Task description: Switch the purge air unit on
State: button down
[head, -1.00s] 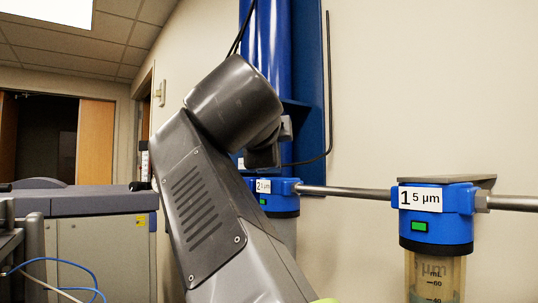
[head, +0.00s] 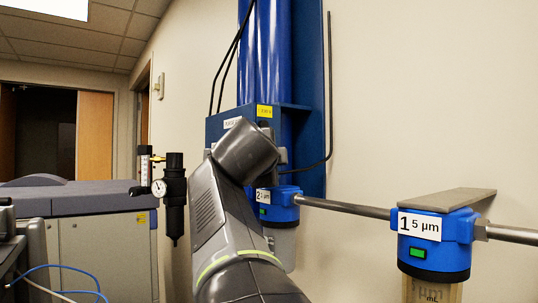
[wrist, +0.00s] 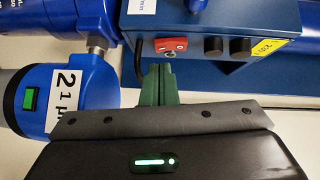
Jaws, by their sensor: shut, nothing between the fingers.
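The purge air unit appears in the head view as a blue wall-mounted unit with tall blue columns (head: 266,50) above a blue box (head: 217,130). In the wrist view, its blue housing (wrist: 210,18) crosses the top, with a red switch (wrist: 171,45) on its face. The switch has small white marks; I cannot tell its position. My gripper (wrist: 157,70) has green fingers that are shut and empty. In the wrist view the fingertips are just below the red switch; I cannot tell whether they touch. In the head view my arm hides the fingers and the switch.
Two dark knobs (wrist: 213,46) and a yellow label (wrist: 268,48) sit right of the switch. Blue filter 2 (wrist: 72,95) is close on the left. Filter 1 (head: 436,240) and a metal pipe (head: 345,207) are at right. A black regulator (head: 174,195) hangs left of my arm.

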jog(key=shift+w+a, duration=0.45)
jog(key=shift+w, duration=0.05)
jog(key=shift+f, duration=0.1)
